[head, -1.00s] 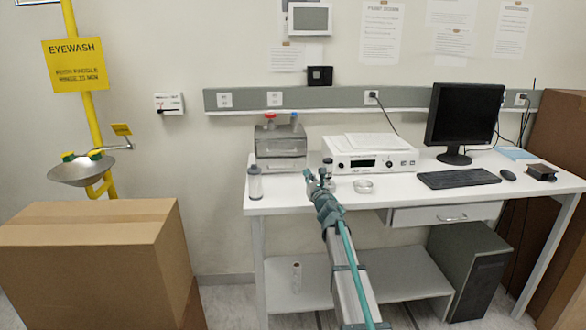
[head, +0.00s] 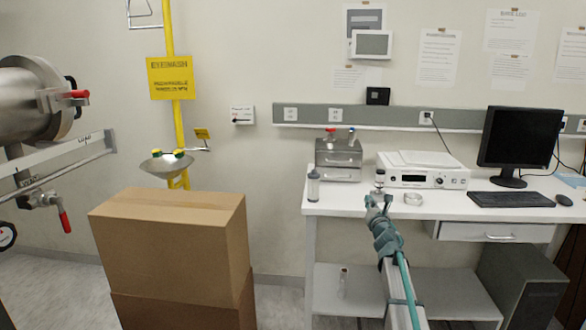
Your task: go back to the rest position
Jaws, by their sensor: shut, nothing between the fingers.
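My gripper (head: 378,203) is at the end of my teal-and-grey arm, over the front edge of the white desk (head: 345,208). It looks small from here, and its fingers are close together with nothing visible between them. A small metal-topped item (head: 380,178) shows just behind the fingertips, in front of the white instrument (head: 422,170). I cannot tell whether the gripper touches it. A clear round dish (head: 413,199) lies to the right of the gripper.
Stacked cardboard boxes (head: 170,240) stand left of the desk, by the yellow eyewash station (head: 167,163). A steel chamber with red-handled valves (head: 35,105) is at the far left. A monitor (head: 520,140), keyboard (head: 510,199) and metal box (head: 338,160) are on the desk. Floor shows between boxes and desk.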

